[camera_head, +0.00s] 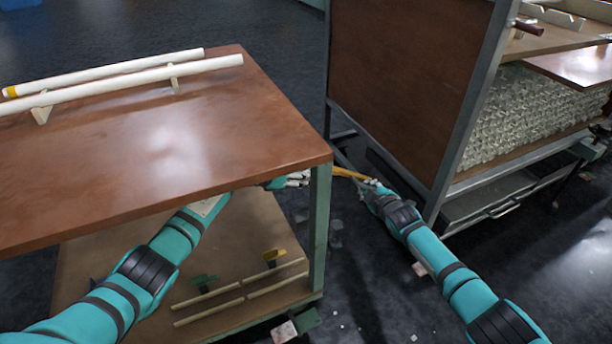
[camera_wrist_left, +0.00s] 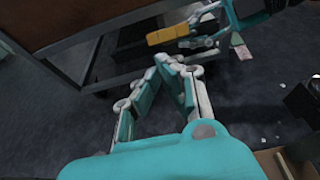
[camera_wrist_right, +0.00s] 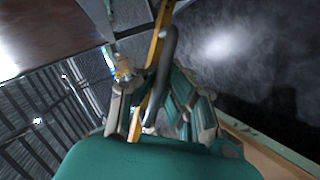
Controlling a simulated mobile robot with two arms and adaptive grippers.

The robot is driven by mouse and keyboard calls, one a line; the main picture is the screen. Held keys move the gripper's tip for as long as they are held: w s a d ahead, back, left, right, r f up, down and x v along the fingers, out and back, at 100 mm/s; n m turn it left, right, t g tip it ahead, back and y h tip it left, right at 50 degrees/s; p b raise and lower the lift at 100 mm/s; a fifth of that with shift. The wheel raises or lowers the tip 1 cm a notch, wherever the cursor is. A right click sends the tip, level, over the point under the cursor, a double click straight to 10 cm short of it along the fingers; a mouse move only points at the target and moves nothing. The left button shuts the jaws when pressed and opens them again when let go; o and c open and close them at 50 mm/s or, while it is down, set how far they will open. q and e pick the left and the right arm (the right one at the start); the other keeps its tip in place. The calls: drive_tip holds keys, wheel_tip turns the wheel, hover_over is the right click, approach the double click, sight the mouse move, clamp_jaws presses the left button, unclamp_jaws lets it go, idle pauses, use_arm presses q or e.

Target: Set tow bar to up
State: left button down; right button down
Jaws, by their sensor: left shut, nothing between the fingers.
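What looks like the tow bar is a yellow bar (camera_head: 349,173) low between the two carts in the head view. In the right wrist view the yellow bar (camera_wrist_right: 158,48) runs down between the fingers of my right gripper (camera_wrist_right: 163,85), beside a dark grey curved rod (camera_wrist_right: 168,62). Whether these fingers grip it is unclear. My right gripper (camera_head: 370,184) is at the bar's right end in the head view. My left gripper (camera_wrist_left: 162,68) is shut and empty, apart from the yellow part (camera_wrist_left: 172,34). In the head view it is partly hidden by the left cart's corner (camera_head: 300,178).
The left cart's brown top (camera_head: 150,150) carries two long white tubes (camera_head: 120,82). Its lower shelf (camera_head: 225,235) is under my left arm. At right stands a cart with a brown side panel (camera_head: 405,85) and glass tubing (camera_head: 530,110). A narrow floor gap separates them, with small debris.

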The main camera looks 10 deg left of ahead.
drive_tip(key=shift+w+d+r, duration=0.1)
drive_tip(key=shift+w+d, duration=0.05)
drive_tip(key=shift+d, duration=0.15)
use_arm(q)
drive_tip(key=shift+w+d+r, duration=0.25)
drive_tip(key=shift+d+r, duration=0.1)
drive_tip(key=shift+r, duration=0.4)
use_arm(e)
drive_tip(key=c, duration=2)
unclamp_jaws()
drive_tip(key=o, duration=0.6)
use_arm(q)
drive_tip(key=shift+d, duration=0.1)
use_arm(e)
drive_tip(key=shift+a, duration=0.15)
drive_tip(key=shift+s, duration=0.2)
drive_tip(key=shift+s, duration=0.1)
